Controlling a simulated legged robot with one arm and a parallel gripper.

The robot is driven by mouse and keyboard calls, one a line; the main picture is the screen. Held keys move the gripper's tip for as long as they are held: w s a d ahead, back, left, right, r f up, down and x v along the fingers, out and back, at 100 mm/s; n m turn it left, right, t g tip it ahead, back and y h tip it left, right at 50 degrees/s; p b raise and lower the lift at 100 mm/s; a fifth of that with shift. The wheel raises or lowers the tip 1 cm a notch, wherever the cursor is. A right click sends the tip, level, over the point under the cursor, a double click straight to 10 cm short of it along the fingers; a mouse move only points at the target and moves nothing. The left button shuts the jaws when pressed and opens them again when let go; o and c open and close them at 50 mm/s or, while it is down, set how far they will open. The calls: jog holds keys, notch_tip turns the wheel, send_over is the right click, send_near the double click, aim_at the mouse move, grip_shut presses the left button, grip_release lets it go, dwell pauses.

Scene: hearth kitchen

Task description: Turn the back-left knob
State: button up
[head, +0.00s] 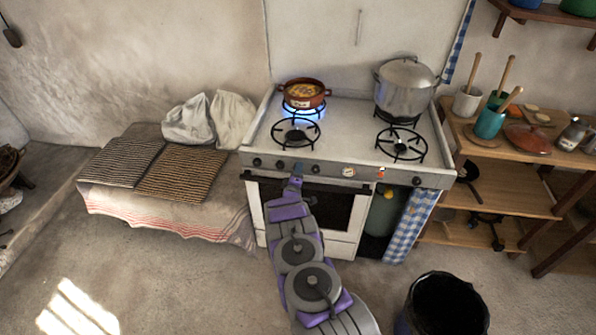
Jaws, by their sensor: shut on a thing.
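The white stove (340,140) stands against the wall with a row of dark knobs along its front panel. My gripper (297,170) is at the left half of this panel, shut on a knob that its jaws mostly hide. I cannot tell how far that knob is turned. Other knobs show to its left (257,162) and right (315,169). The back-left burner (303,108) has a blue flame under a brown clay pot (304,92) of food. The front-left burner (296,132) is bare and shows no flame.
A lidded metal pot (404,86) stands on the back-right burner, and the front-right burner (402,145) is empty. A wooden shelf (510,180) with utensils is at the right. A black bin (444,305) stands on the floor at the lower right. A cloth-covered bench (165,205) is at the left.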

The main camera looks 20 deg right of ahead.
jog(key=shift+w+a+n, duration=0.1)
jog(key=shift+a+n, duration=0.25)
jog(key=shift+n, duration=0.35)
jog(key=shift+a, duration=0.1)
jog(key=o, duration=0.9)
jog(key=shift+w+f, duration=0.1)
jog(key=shift+f, duration=0.05)
jog(key=shift+o, duration=0.8)
jog(key=shift+s, duration=0.2)
jog(key=p+v, duration=0.3)
jog(key=v, duration=1.4)
